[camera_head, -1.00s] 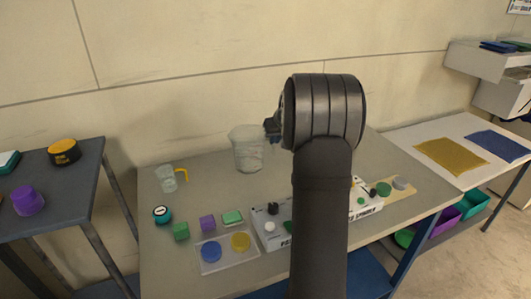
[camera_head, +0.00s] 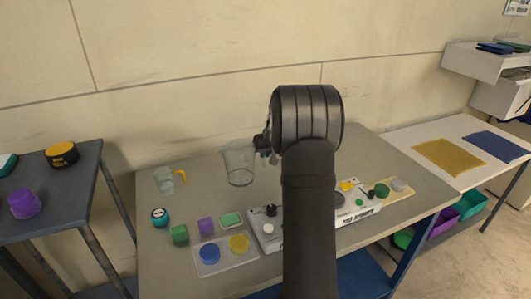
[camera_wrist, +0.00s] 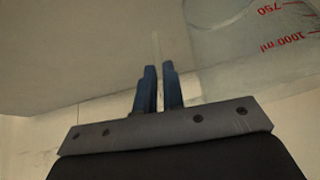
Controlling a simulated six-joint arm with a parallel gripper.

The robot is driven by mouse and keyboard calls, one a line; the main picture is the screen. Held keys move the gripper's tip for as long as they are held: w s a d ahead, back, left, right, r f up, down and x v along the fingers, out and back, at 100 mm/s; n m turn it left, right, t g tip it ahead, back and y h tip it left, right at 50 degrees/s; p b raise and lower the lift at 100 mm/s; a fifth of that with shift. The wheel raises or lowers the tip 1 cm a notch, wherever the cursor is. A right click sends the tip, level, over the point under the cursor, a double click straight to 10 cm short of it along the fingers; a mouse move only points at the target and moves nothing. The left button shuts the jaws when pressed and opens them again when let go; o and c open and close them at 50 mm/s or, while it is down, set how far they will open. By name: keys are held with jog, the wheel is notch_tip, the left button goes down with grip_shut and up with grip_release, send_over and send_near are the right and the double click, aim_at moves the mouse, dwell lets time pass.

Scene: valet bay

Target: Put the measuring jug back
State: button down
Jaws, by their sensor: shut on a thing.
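The measuring jug (camera_head: 239,168) is clear and stands upright over the back middle of the grey table. I cannot tell whether its base touches the tabletop. In the wrist view the jug (camera_wrist: 245,40) fills the upper right, with red 750 and 1000 ml marks that read upside down. My gripper (camera_head: 264,146) is at the jug's upper right side in the head view. In the wrist view my gripper's blue fingers (camera_wrist: 159,72) are nearly together, shut on a thin part of the jug; the exact grip point is unclear.
A small clear jug with a yellow handle (camera_head: 165,181) stands to the left. A white panel with knobs (camera_head: 265,242) lies near my arm.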

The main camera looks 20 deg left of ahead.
jog(key=c, duration=1.5)
grip_release()
jog(key=shift+c, duration=0.2)
jog(key=v, duration=1.2)
jog(key=x, duration=1.2)
